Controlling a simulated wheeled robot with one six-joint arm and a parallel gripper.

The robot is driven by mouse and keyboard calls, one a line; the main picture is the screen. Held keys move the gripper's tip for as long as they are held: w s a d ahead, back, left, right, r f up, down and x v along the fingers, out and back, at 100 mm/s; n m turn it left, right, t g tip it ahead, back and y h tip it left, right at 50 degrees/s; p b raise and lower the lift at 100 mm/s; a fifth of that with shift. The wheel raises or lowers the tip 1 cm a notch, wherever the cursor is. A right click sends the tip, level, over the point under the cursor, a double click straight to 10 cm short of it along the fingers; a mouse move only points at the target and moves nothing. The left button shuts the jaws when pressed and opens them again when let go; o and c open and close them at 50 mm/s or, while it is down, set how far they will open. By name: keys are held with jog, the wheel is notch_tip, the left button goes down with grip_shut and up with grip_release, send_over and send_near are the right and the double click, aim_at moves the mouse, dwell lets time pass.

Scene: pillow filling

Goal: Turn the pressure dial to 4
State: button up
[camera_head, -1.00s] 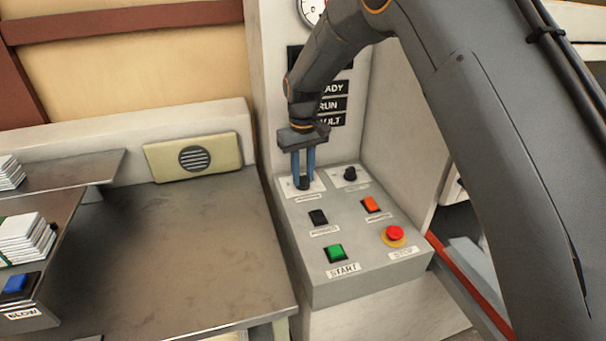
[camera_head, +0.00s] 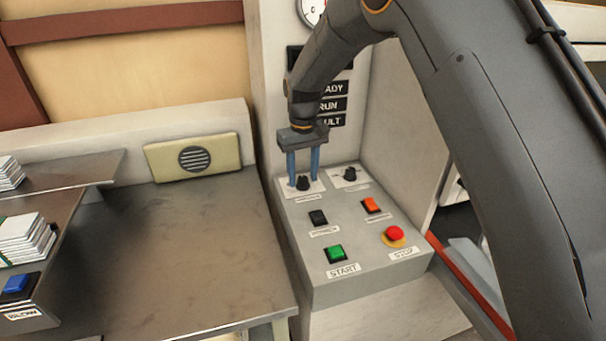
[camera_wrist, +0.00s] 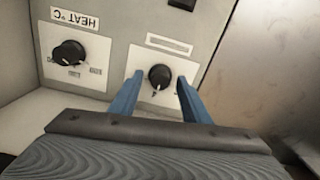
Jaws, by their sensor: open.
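The dial between my fingers is a black knob (camera_head: 303,184) on a white plate at the back left of the grey control panel (camera_head: 362,270). It also shows in the wrist view (camera_wrist: 159,76), with a light pointer mark toward the fingers' side. Its label is too blurred to read. My gripper (camera_head: 303,182) is open, its two blue fingers on either side of this knob. In the wrist view small gaps show between the fingers (camera_wrist: 157,90) and the knob. A second black knob (camera_wrist: 69,54), labelled HEAT °C, sits beside it.
The panel also carries a black switch (camera_head: 318,217), an orange switch (camera_head: 371,204), a green START button (camera_head: 335,252) and a red STOP button (camera_head: 395,233). A metal table (camera_head: 190,260) lies to the left. A gauge (camera_head: 311,10) is partly hidden by my arm.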

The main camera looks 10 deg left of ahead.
aim_at(303, 178)
jog(key=shift+r+b, duration=1)
jog(key=shift+r, duration=2.95)
